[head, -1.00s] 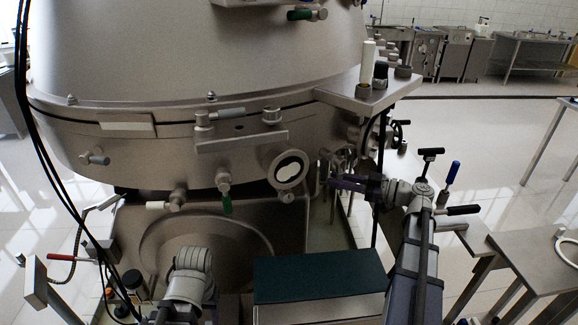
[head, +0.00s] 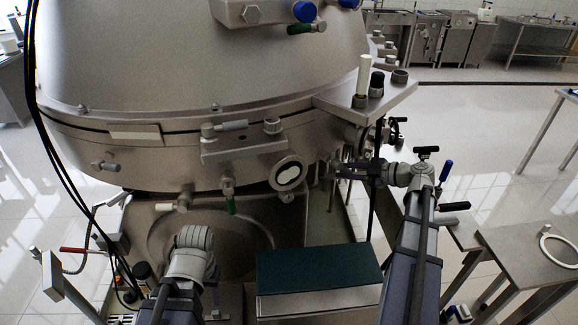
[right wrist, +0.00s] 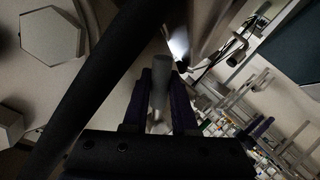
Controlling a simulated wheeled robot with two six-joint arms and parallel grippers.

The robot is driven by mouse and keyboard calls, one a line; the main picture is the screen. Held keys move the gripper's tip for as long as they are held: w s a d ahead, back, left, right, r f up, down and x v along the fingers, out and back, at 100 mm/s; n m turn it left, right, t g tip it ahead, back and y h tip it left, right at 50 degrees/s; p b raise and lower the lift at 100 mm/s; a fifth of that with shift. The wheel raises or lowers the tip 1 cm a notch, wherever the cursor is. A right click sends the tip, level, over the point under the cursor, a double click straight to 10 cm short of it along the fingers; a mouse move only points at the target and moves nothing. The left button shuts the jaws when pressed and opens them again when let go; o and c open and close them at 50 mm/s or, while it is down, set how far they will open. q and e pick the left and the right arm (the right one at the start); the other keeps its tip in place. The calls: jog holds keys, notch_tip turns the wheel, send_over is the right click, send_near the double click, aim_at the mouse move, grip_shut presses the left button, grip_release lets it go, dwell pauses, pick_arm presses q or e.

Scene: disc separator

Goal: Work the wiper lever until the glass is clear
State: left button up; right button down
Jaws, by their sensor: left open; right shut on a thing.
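The round sight glass (head: 289,174) sits in a metal ring on the lower rim of the large steel bowl; a pale patch fills its middle. My right gripper (head: 348,169) is just right of the glass, pointing left. In the right wrist view, its dark purple fingers (right wrist: 160,95) are shut on a grey rod-like handle, which I take as the wiper lever (right wrist: 161,73). The lever is too small and dark to make out in the head view. My left gripper (head: 194,238) is at lower left, in front of the machine's base, open; its fingertips are mostly hidden by the wrist.
A dark green-topped box (head: 318,268) stands between my arms. A green-handled valve (head: 229,196) hangs left of the glass. A steel shelf (head: 372,97) with several posts juts out above the right gripper. Steel tables (head: 520,250) stand at right, with open floor behind them.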

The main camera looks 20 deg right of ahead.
jog(key=shift+w+d+r+n+h, duration=0.1)
jog(key=shift+r+n+h, duration=0.2)
jog(key=shift+r, duration=0.15)
jog(key=shift+d+f, duration=0.15)
pick_arm(q)
jog(key=shift+r, duration=0.6)
jog(key=shift+f, duration=0.1)
